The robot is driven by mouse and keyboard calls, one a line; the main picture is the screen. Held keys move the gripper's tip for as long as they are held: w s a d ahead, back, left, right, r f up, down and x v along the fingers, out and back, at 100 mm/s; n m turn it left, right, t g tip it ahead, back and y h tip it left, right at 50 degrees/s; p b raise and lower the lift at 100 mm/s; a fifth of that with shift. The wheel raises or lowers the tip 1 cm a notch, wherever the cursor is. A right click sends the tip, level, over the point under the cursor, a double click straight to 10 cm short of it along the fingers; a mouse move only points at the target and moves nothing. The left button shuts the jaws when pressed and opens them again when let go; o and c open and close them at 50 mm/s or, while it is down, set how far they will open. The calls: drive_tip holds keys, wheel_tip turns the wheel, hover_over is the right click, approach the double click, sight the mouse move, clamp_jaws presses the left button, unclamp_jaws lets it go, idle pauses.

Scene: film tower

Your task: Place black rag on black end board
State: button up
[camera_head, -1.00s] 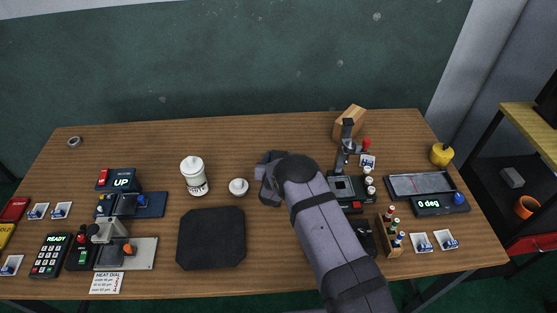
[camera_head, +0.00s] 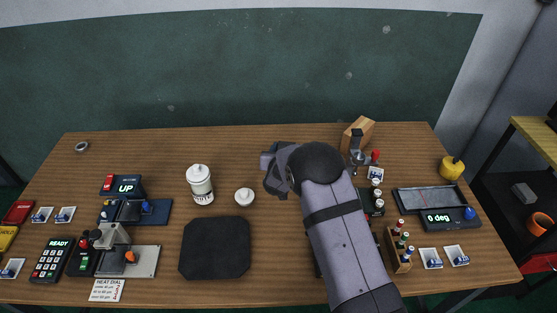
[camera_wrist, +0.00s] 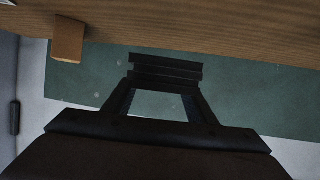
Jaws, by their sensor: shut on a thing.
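A flat black square with rounded corners (camera_head: 214,248) lies on the wooden table, left of the middle in the head view. It looks like a board or mat, and I cannot tell a separate black rag. My gripper (camera_head: 271,170) is above the back middle of the table, behind and to the right of the square. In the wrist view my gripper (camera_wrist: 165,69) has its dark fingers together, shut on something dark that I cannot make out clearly. My arm hides part of the table on the right.
A white lidded jar (camera_head: 200,186) and a small white knobbed lid (camera_head: 245,197) stand near the square. A bottle rack (camera_head: 399,248) and a "0 deg" device (camera_head: 449,218) stand right. A wooden block (camera_head: 359,132) stands at the back. Instruments crowd the left.

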drive_tip(key=a+r+n+y, duration=0.1)
drive_tip(key=a+r+y, duration=0.1)
drive_tip(key=a+r, duration=0.55)
drive_tip(key=n+g+y+p, duration=0.1)
drive_tip(key=n+g+y, duration=0.3)
drive_tip(key=n+y, duration=0.6)
hover_over(211, 242)
wheel_tip(211, 242, down, 4)
drive_tip(key=shift+f, duration=0.15)
drive_tip(key=shift+f+p, duration=0.5)
drive_tip(key=shift+f, duration=4.4)
